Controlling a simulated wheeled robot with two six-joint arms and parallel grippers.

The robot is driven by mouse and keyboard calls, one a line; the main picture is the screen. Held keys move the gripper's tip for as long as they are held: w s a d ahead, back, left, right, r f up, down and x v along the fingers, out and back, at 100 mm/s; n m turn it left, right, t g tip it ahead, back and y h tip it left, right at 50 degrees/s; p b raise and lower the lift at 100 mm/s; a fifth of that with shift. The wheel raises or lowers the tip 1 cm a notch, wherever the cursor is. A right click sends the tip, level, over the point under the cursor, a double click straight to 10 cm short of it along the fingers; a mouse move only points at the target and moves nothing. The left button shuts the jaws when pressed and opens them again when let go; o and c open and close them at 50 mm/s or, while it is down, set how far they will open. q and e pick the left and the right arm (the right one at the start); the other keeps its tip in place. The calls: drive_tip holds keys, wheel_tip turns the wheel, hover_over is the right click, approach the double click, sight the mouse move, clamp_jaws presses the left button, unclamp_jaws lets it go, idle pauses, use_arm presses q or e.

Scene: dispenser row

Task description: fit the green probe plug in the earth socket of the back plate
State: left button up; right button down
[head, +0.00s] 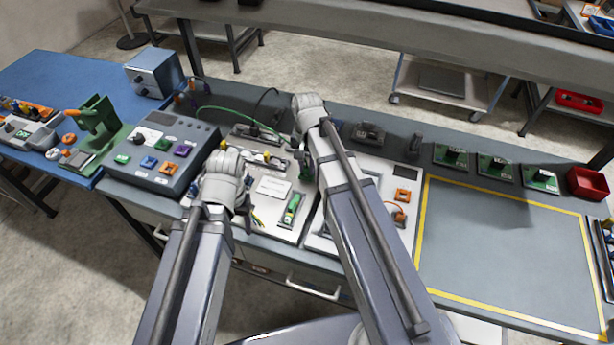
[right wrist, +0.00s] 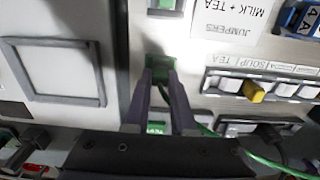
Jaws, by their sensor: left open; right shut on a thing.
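In the right wrist view, my right gripper (right wrist: 162,82) is shut on the green probe plug (right wrist: 160,68), at the face of a white panel. The fingers hide much of the plug, and I cannot tell whether it is in the earth socket.
A grey box with coloured buttons (head: 162,150) stands left of the panel. A second white panel (head: 398,185) stands right of it, partly behind my right arm. A yellow-outlined area (head: 500,250) on the right is clear. A red bin (head: 587,183) sits at the far right.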

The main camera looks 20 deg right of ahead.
drive_tip(key=c, duration=0.7)
unclamp_jaws()
drive_tip(key=shift+o, duration=0.5)
drive_tip(key=shift+o, duration=0.7)
use_arm(q)
wheel_tip(320, 180, up, 7)
drive_tip(key=p, duration=0.7)
use_arm(e)
wheel_tip(320, 180, up, 7)
drive_tip(key=shift+f, duration=0.1)
use_arm(q)
wheel_tip(320, 180, up, 8)
drive_tip(key=p, duration=0.8)
use_arm(e)
wheel_tip(320, 180, up, 8)
